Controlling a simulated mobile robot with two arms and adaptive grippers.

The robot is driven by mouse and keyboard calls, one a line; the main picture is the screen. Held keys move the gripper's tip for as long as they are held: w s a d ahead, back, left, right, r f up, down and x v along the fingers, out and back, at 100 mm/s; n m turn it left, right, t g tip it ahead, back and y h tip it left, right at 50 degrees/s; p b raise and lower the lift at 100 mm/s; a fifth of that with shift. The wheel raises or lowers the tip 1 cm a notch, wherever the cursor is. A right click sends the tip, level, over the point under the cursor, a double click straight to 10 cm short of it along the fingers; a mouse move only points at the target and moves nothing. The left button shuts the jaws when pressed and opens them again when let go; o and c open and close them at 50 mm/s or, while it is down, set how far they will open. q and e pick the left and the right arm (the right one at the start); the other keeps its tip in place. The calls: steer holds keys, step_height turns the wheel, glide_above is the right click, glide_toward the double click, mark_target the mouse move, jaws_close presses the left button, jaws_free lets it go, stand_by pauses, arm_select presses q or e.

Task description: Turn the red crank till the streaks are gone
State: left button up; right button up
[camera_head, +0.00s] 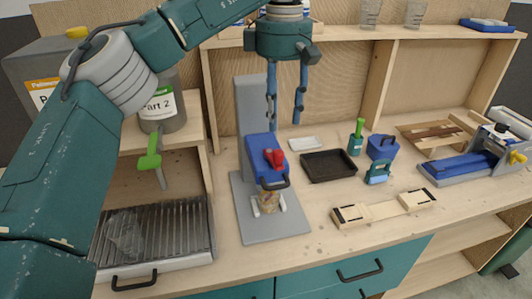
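A grey stand with a flat base plate (258,225) and a tall column stands on the bench, left of centre. It carries a blue head (259,147) with the small red crank (274,158) on its front and a black handle below. Under the head, a small cup (268,203) with tan, mottled contents stands between pale clamps; streaks in it are too small to make out. My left gripper (285,122) points down, its two blue fingers apart and empty. It appears above and behind the red crank in the picture, not touching it. My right gripper is out of view.
A black tray (328,178), blue containers (381,147) and a wooden jig (350,213) lie to the right. A blue clamp device (457,167) is at far right. A Part 2 container (162,108) with a green-handled valve hangs left, above a ribbed metal tray (180,235).

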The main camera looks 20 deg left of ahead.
arm_select(q)
steer(key=shift+a+f+m, duration=0.2)
steer(key=shift+f+m, duration=0.1)
steer(key=shift+f, duration=0.1)
steer(key=p, duration=0.1)
glide_above(278, 151)
step_height(278, 151, down, 4)
steer(key=shift+f, duration=0.1)
step_height(278, 151, down, 5)
steer(key=shift+f+p, duration=0.1)
steer(key=shift+p, duration=0.5)
steer(key=shift+f, duration=0.35)
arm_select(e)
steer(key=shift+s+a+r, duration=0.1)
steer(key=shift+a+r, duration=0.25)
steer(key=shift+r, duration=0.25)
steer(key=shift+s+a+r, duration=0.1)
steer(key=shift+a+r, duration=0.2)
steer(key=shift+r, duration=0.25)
arm_select(q)
steer(key=shift+c, duration=0.3)
jaws_close()
